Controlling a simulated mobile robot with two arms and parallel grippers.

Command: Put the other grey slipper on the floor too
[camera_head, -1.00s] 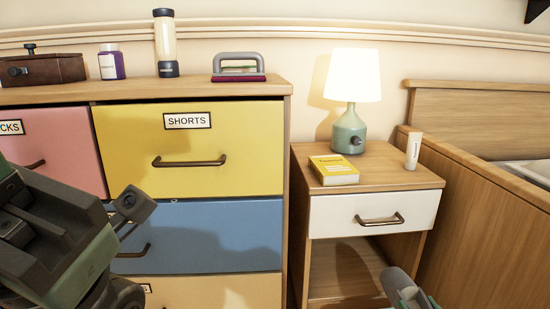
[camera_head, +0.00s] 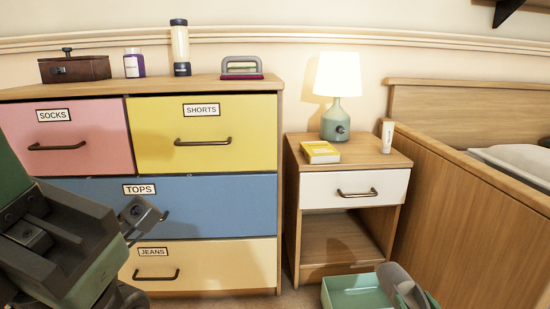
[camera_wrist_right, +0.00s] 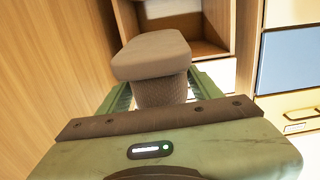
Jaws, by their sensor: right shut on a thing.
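A grey slipper (camera_wrist_right: 152,55) is held between the green fingers of my right gripper (camera_wrist_right: 160,92) in the right wrist view. The fingers stand on either side of its narrower textured part, and its broad smooth end points away from the palm. In the head view the slipper (camera_head: 397,278) shows at the bottom edge beside the green body of my right gripper (camera_head: 404,294); its lower part is cut off. My left arm fills the lower left of the head view, and its finger state is unclear. No other slipper shows.
A nightstand (camera_head: 355,217) with an open lower shelf stands ahead, carrying a lamp (camera_head: 338,95), a yellow book (camera_head: 320,152) and a white tube (camera_head: 387,134). A drawer dresser (camera_head: 205,205) is on the left, a wooden bed (camera_head: 450,165) on the right. Little floor shows.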

